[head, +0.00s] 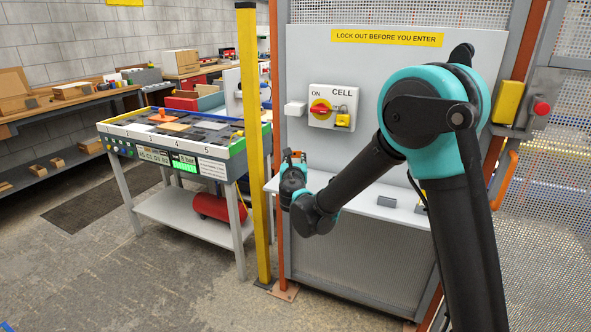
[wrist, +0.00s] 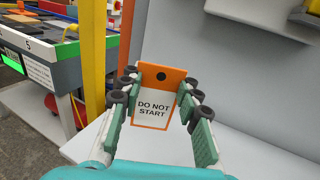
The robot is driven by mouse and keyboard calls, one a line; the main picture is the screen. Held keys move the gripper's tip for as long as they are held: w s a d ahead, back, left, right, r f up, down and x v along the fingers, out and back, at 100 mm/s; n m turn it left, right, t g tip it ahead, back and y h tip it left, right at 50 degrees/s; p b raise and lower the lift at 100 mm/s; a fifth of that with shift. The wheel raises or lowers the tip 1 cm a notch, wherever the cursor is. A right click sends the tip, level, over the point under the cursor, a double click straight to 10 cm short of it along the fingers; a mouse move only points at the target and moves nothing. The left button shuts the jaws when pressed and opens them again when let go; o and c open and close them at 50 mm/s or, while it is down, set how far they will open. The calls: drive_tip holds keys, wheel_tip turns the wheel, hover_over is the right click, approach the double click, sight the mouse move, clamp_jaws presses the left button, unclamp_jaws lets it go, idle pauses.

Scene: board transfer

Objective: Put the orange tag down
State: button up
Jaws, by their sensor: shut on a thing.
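The orange tag (wrist: 161,72) has a white label reading DO NOT START and a dark hole near its top. In the wrist view it stands upright between the fingers of my gripper (wrist: 158,92), which is shut on its two side edges. In the head view my gripper (head: 292,160) is at the left end of the white ledge (head: 345,199), in front of the grey panel. Only a little orange shows there between the fingers. The tag appears to be above the ledge; the exact gap cannot be told.
A switch box (head: 333,107) with a red knob and a yellow padlock (head: 342,120) is on the panel. A yellow post (head: 254,145) stands left of my gripper, beside a workbench (head: 185,137). The ledge's middle is clear.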

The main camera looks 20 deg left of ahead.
drive_tip(key=shift+f, duration=0.3)
drive_tip(key=shift+c, duration=0.8)
drive_tip(key=shift+f, duration=1.95)
drive_tip(key=o, duration=1.3)
drive_tip(key=v, duration=1.2)
